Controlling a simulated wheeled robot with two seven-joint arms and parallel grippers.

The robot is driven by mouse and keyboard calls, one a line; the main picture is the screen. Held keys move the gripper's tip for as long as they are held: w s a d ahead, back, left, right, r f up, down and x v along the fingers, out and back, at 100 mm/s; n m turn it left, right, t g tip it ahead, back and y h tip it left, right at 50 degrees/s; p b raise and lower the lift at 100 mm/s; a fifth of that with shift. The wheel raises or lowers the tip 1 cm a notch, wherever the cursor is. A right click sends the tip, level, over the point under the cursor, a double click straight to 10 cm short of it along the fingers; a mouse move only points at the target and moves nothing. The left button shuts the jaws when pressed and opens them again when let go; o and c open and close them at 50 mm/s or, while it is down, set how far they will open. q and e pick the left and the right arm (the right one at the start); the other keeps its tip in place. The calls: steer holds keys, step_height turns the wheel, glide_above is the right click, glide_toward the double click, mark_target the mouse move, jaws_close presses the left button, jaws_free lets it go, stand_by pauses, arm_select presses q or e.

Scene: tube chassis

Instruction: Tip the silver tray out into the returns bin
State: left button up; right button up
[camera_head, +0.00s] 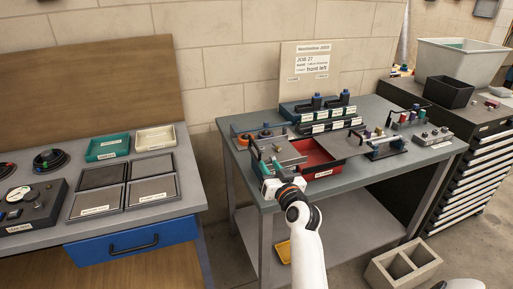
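A grey, silver-looking tray (285,153) is at the left of the middle table, with small dark and reddish parts by its back edge. The red bin (322,174) stands just right of it, with a white label on its front wall. My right gripper (263,166) is at the tray's near left edge, with its arm reaching up from the bottom. It overlaps the tray in the picture; whether its fingers are closed on the edge is too small to tell. The tray hides part of the bin's left side. My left gripper is not in view.
A flat grey plate (345,144) is right of and behind the bin. Racks with small parts (385,148) stand to the right. A job sign (311,63) is at the back. The left bench (190,185) holds green and cream trays.

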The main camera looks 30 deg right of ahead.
mark_target(260, 153)
steer(key=x, duration=1.1)
steer(key=shift+a+p, duration=0.1)
steer(key=shift+p, duration=0.3)
steer(key=shift+s, duration=0.1)
jaws_close()
